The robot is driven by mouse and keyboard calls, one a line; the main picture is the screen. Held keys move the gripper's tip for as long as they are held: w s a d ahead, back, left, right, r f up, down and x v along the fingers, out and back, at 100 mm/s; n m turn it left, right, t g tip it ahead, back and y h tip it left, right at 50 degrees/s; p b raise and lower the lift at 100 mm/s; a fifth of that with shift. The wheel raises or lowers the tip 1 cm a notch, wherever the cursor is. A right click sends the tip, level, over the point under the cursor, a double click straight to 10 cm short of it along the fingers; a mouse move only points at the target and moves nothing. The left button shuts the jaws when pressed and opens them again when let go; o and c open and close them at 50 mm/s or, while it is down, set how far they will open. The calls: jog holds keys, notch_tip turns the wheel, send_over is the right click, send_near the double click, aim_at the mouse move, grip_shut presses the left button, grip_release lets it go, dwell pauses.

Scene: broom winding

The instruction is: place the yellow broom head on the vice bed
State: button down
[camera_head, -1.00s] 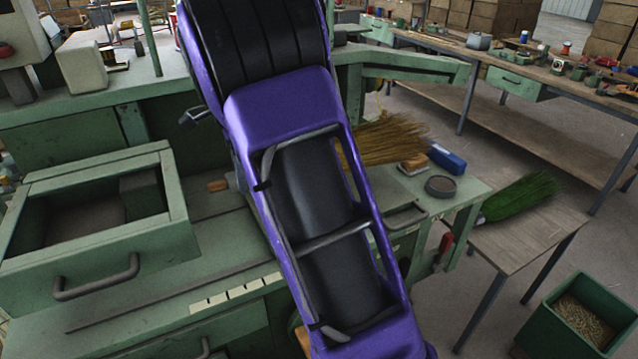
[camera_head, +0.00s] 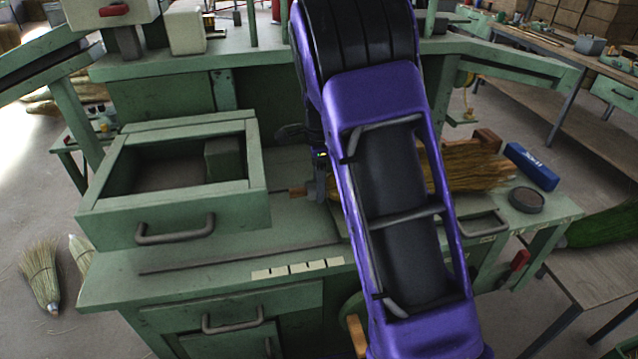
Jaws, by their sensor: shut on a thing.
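The straw-yellow broom head (camera_head: 465,168) shows to the right of my purple arm. Its bristles point right, over the right part of the green bench top. Its left end is hidden behind my arm, so I cannot see how it is held or whether it rests on anything. The vice bed itself cannot be made out, as my arm covers that area.
A green open-topped drawer box (camera_head: 178,232) stands on the bench (camera_head: 210,265) at left. A blue box (camera_head: 531,167), a brown block (camera_head: 488,139) and a dark round tin (camera_head: 526,199) sit at right. A green broom (camera_head: 605,228) lies on a side table.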

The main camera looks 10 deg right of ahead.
jog(key=shift+c, duration=0.4)
grip_release()
jog(key=shift+r, duration=0.1)
notch_tip(320, 180, up, 12)
jog(key=shift+d+p, duration=0.15)
jog(key=shift+p, duration=0.15)
